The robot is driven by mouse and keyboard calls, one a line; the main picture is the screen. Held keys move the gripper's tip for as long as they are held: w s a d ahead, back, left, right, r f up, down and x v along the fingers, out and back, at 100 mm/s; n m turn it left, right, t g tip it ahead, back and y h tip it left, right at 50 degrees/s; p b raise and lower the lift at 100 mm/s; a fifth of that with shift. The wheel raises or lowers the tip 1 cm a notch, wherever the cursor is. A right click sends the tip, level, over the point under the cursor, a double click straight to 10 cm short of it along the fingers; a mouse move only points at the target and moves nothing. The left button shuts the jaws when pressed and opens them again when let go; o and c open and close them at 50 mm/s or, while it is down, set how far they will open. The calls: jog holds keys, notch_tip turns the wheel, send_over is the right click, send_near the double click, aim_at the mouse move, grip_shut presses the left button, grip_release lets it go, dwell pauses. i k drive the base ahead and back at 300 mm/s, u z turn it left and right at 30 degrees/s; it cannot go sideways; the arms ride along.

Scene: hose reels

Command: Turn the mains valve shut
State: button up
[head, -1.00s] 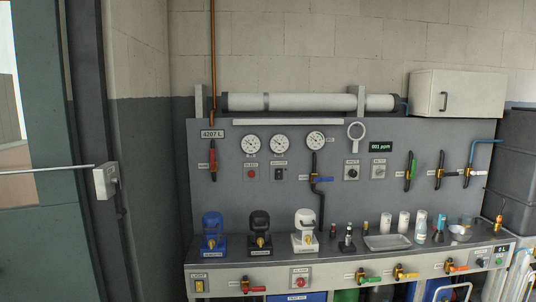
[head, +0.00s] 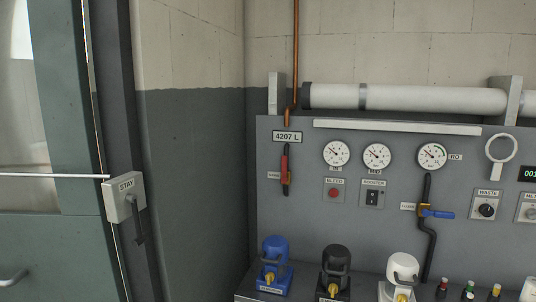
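A valve with a red lever (head: 285,164) is on the grey back panel (head: 330,230), below the 4207 L counter (head: 287,136) and in line with the copper pipe (head: 295,60). I take it for the mains valve; its small label is too small to read. The lever stands upright, along the line of the pipe. Nothing touches it. My gripper is not in view.
Right of the valve are gauges (head: 336,153), a bleed button (head: 333,193), a booster switch (head: 372,198) and a blue-lever valve (head: 437,213). Blue (head: 275,258), black (head: 335,262) and white (head: 402,268) devices stand on the bench below. A door with a STAY box (head: 125,195) is left.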

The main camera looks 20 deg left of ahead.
aim_at(284, 180)
jog(key=u, duration=0.45)
jog(key=i, duration=1.15)
jog(key=u, duration=1.7)
jog(key=i, duration=0.75)
jog(key=u, duration=0.8)
